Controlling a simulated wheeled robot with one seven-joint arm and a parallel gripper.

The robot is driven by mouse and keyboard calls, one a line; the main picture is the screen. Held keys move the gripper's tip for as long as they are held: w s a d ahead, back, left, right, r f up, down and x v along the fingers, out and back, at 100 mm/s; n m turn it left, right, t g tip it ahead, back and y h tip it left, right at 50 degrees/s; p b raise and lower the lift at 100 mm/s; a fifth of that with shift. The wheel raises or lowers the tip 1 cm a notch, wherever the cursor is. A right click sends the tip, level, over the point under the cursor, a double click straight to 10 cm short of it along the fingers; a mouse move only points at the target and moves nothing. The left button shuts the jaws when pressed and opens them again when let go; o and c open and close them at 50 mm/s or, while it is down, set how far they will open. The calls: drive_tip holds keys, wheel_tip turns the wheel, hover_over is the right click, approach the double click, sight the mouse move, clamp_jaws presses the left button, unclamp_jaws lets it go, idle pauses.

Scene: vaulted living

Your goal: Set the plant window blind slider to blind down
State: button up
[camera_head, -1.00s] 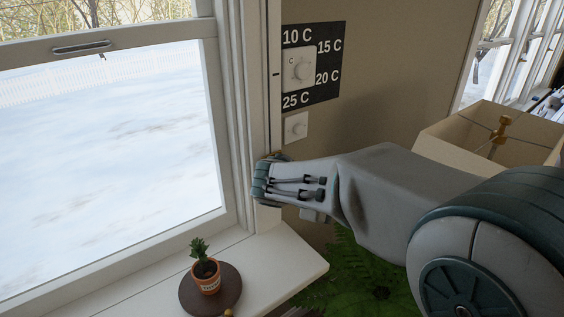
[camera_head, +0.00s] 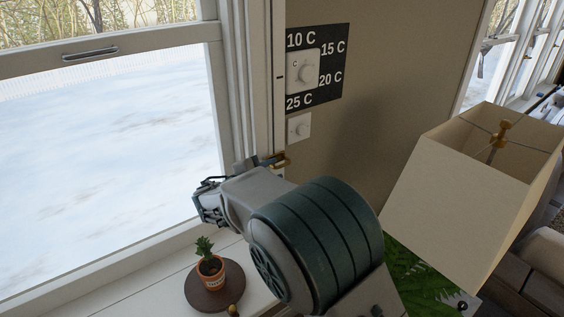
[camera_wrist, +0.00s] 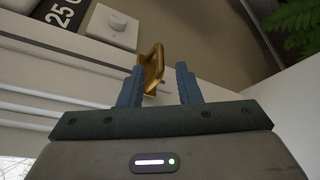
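A small gold handle (camera_head: 280,160), which looks like the blind slider, is on the window frame's right side, below the lower dial. In the wrist view the gold handle (camera_wrist: 152,70) stands out from the white frame, between and just beyond my fingertips, closer to the left one. My gripper (camera_wrist: 158,70) is open, with two blue fingers apart; I cannot tell whether either touches the handle. In the head view my gripper (camera_head: 262,163) is mostly hidden by my wrist. The plant window (camera_head: 110,140) shows snow through clear glass, with no blind across the visible part.
A small potted cactus (camera_head: 211,276) stands on a round dark mat on the sill, below my arm. A thermostat panel (camera_head: 317,66) and a white dial plate (camera_head: 298,128) are on the wall above the handle. A lampshade (camera_head: 450,190) and a green fern (camera_head: 412,268) are at the right.

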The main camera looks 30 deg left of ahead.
sight(279, 168)
drive_tip(key=p+x, duration=0.1)
drive_tip(key=x, duration=0.4)
drive_tip(key=shift+s, duration=0.1)
clamp_jaws()
